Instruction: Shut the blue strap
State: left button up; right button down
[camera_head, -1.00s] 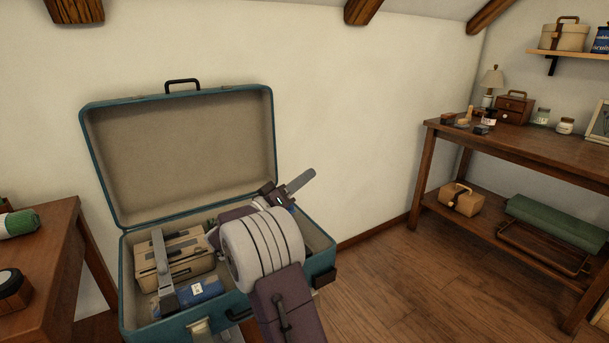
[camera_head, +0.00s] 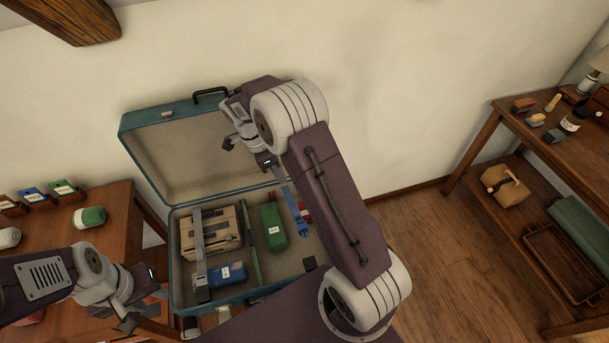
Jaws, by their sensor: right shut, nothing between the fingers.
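The open teal suitcase (camera_head: 178,290) stands with its lid leaning back near the wall. Inside on the right, a grey strap (camera_head: 290,203) with a blue end piece (camera_head: 303,230) runs beside a green item; its upper end lies close to my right arm. A second grey strap (camera_head: 199,243) crosses a tan case on the left. My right gripper (camera_head: 247,150) is shut and empty, raised in front of the lid, apart from the straps. My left gripper (camera_head: 141,306) is open and empty, left of the suitcase's front corner.
The suitcase holds a tan case (camera_head: 222,229), a blue packet (camera_head: 230,273) and a green item (camera_head: 273,222). A wooden table (camera_head: 122,215) with small items stands left. A wooden bench (camera_head: 480,150) stands right. Floor between suitcase and bench is clear.

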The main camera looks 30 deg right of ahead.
jog(key=b, duration=0.2)
send_near(297, 211)
jog(key=x, duration=0.5)
jog(key=shift+d, duration=0.1)
jog(key=shift+s+f, duration=0.15)
jog(key=shift+f, duration=0.4)
